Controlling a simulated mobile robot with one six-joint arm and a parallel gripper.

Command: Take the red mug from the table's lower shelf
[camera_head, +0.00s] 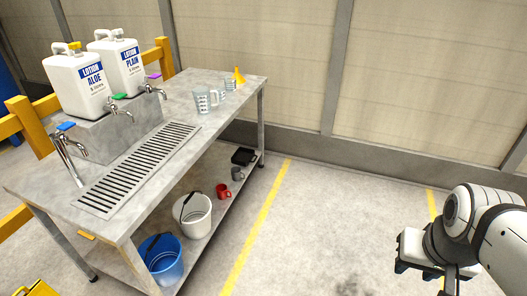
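The red mug (222,191) is small in view and stands on the lower shelf (207,238) of the grey table (183,102), near the shelf's open right side. It is between the white bucket and a grey mug. My gripper (451,284) is at the lower right of the view, far from the mug and out over the floor. Its lower end is cut off by the frame edge, so I cannot see whether its fingers are apart. Nothing held shows.
The lower shelf also holds a blue bucket (162,262), a white bucket (194,215), a grey mug (238,174) and a black tray (243,156). Measuring jugs (203,102), a yellow funnel (238,77) and lotion canisters stand above. The floor (325,225) right of the table is clear.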

